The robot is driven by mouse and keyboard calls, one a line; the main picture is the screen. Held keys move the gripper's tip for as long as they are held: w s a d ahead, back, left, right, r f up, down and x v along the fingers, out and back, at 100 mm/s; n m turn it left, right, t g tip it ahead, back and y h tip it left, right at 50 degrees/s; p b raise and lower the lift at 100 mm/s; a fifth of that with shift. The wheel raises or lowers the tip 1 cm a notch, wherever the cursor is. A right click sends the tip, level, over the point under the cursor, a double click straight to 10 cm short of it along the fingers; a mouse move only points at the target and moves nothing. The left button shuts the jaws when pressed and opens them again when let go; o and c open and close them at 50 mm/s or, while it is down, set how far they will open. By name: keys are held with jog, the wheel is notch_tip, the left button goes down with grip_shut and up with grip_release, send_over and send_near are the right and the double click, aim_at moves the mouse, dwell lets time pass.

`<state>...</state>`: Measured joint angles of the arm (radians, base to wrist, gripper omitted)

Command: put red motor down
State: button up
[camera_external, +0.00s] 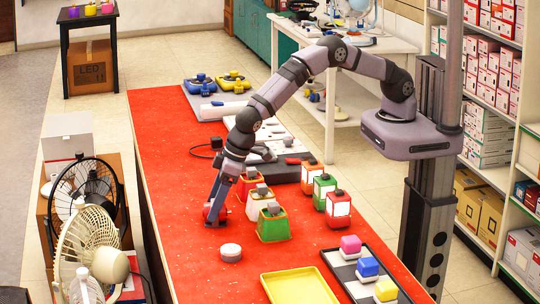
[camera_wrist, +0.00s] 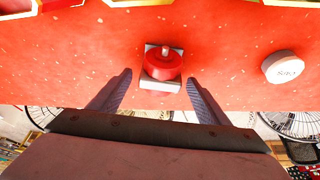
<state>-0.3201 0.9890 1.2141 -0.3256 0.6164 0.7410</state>
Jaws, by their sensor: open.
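The red motor (camera_wrist: 163,68), a round red body with a grey base and a small stub on top, stands upright on the red tabletop in the wrist view. It also shows in the external view (camera_external: 208,212), partly hidden by my fingers. My gripper (camera_wrist: 158,80) is open, its two fingers apart on either side of the motor's near edge with visible gaps. In the external view my gripper (camera_external: 217,214) points down at the table beside the motor.
A white round puck (camera_external: 231,252) lies close by on the table (camera_external: 180,190). A yellow tray (camera_external: 298,286) and a tray of colored blocks (camera_external: 366,272) are in front.

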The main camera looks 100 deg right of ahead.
jog(key=shift+c, duration=0.3)
jog(key=c, duration=1.5)
jog(key=shift+w, duration=0.1)
jog(key=shift+c, duration=0.9)
notch_tip(320, 180, up, 10)
jog(key=b, duration=0.3)
